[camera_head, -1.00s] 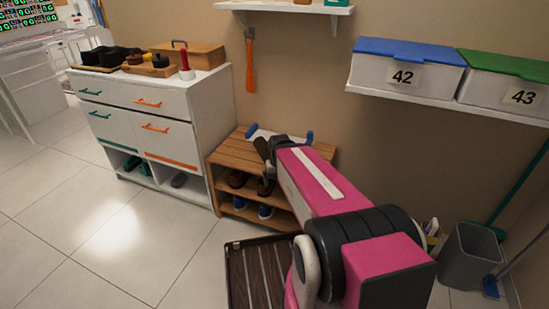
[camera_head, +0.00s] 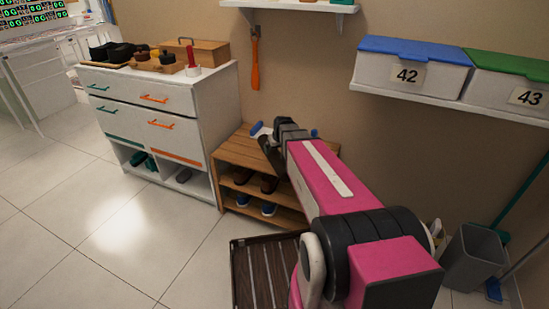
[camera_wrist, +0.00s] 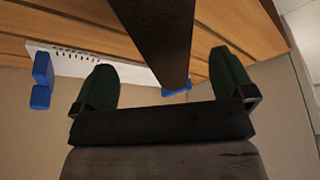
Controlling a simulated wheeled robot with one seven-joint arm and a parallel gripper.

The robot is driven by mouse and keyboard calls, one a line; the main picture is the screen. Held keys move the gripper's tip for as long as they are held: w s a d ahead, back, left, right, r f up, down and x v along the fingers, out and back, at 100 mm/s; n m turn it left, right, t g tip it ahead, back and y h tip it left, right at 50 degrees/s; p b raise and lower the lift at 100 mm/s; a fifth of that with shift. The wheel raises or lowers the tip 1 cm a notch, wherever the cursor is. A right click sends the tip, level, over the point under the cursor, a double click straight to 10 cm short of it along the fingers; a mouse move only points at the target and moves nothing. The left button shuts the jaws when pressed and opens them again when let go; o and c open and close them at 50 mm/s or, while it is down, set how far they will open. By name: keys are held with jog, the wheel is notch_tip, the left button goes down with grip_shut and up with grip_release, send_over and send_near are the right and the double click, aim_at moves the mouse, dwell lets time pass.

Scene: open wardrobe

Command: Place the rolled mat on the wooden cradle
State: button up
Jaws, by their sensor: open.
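A dark cylinder, apparently the rolled mat (camera_head: 271,156), is tilted beside the end of my arm, above the wooden rack. In the wrist view the dark length (camera_wrist: 155,35) passes between the spread green fingers of my gripper (camera_wrist: 163,72), with space on both sides. My gripper is open; in the head view the arm partly hides it. A white plate with blue end pieces (camera_wrist: 42,80) lies on the slatted wooden rack top (camera_head: 237,150). I cannot tell for certain which part is the cradle, or whether the mat rests on anything.
A white drawer cabinet (camera_head: 150,110) stands left of the rack. Shoes (camera_head: 255,182) fill the rack's shelves. A dark slatted tray (camera_head: 262,270) lies on the floor in front. A shelf with numbered boxes (camera_head: 410,72) and a grey bin (camera_head: 472,255) are at right. Floor at left is clear.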

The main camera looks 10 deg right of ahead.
aim_at(275, 151)
jog(key=x, duration=0.6)
jog(key=shift+a, duration=0.2)
jog(key=shift+s+r, duration=0.1)
jog(key=c, duration=1.1)
jog(key=shift+r, duration=0.15)
jog(key=shift+r, duration=0.6)
notch_tip(275, 151, up, 3)
jog(key=shift+f, duration=0.25)
jog(key=s+a+r, duration=0.5)
jog(key=a+r, duration=0.1)
jog(key=a, duration=0.3)
jog(key=s+d+r, duration=0.3)
jog(key=r, duration=0.3)
jog(key=s+d+r+m, duration=0.1)
jog(key=s+d+r, duration=0.2)
jog(key=r, duration=0.4)
jog(key=s+d+r+m, duration=0.1)
jog(key=s+d+r, duration=0.2)
jog(key=r, duration=0.4)
jog(key=shift+s+h, duration=0.4)
jog(key=shift+s, duration=0.3)
